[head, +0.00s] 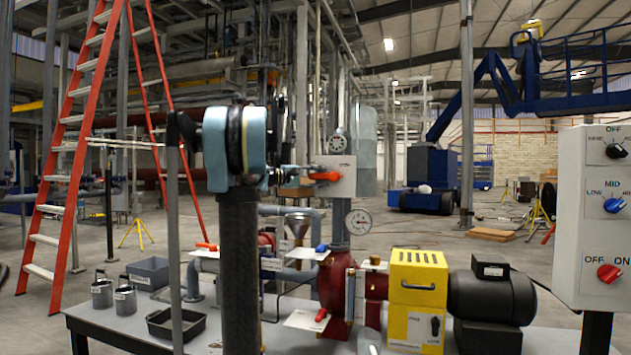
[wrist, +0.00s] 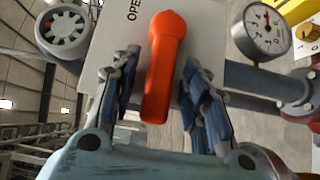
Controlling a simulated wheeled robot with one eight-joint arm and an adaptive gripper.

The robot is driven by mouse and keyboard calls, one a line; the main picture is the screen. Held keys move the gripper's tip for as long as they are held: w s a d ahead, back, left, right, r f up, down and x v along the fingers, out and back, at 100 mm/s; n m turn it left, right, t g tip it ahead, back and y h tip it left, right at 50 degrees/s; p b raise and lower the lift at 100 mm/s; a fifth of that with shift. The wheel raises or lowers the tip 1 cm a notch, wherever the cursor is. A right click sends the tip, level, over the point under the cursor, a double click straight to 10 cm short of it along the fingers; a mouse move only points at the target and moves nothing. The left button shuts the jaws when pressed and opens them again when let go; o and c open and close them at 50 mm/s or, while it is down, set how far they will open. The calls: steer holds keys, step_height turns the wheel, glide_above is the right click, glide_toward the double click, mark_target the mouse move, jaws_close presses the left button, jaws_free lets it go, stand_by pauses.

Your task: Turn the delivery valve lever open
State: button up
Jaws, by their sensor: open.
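The orange delivery valve lever (wrist: 163,65) sits in front of a white plate (wrist: 215,45) with partly hidden lettering starting "OPE". In the wrist view the lever points toward my gripper's palm. In the head view the lever (head: 324,176) lies about level in front of the white plate (head: 345,180). My gripper (wrist: 160,95) is open, with one finger on each side of the lever and a visible gap to both. In the head view my gripper (head: 290,178) is just left of the lever, its fingers partly hidden.
A pressure gauge (head: 358,222) and a round dial (head: 338,143) are close to the plate. Below are a red pump (head: 337,285), a yellow guard (head: 417,280) and pipes. A control box (head: 595,215) stands at the right. Containers (head: 150,272) sit on the bench at left.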

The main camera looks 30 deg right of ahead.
jaws_close()
